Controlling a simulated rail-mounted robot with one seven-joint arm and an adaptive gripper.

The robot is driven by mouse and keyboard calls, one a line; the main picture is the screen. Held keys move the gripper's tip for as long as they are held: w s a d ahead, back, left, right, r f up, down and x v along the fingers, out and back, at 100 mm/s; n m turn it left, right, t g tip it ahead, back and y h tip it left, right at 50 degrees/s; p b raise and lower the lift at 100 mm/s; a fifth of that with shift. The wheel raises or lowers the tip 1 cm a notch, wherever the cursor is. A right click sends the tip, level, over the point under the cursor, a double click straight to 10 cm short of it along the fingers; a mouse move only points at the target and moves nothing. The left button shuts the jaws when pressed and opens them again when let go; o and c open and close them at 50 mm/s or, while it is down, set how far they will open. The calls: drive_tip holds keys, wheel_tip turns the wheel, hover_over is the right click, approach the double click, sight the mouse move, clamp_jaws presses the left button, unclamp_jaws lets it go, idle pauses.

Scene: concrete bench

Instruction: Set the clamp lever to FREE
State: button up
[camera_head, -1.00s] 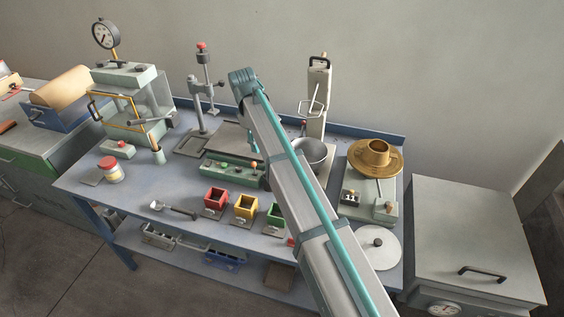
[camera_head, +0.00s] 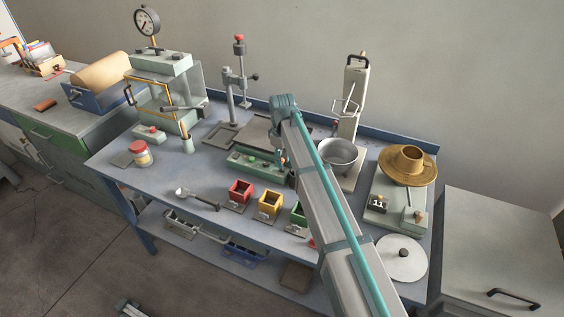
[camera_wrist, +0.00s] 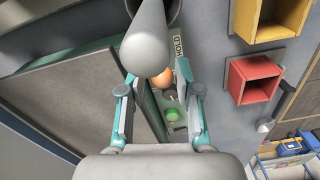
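The green panel (camera_head: 250,163) with green buttons stands at the front of a flat grey plate (camera_head: 258,132) on the bench. In the wrist view, an orange ball knob (camera_wrist: 162,78), apparently the clamp lever's end, sits next to a HOLD label (camera_wrist: 179,47) that appears inverted. A green button (camera_wrist: 172,114) lies below it in the picture. No FREE label is readable. My gripper (camera_wrist: 157,76) is open, its teal fingers either side of the knob, with no clear contact. A grey tapered thing (camera_wrist: 147,40) partly covers the knob. My arm hides part of the panel in the head view.
Red (camera_head: 240,191) and yellow (camera_head: 268,204) bins stand in front of the panel. A metal bowl (camera_head: 339,152) and a scale (camera_head: 395,200) with a brass pan are to the right. A post stand (camera_head: 240,75) rises behind.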

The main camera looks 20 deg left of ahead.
drive_tip(key=shift+f, duration=1.25)
drive_tip(key=shift+c, duration=0.3)
clamp_jaws()
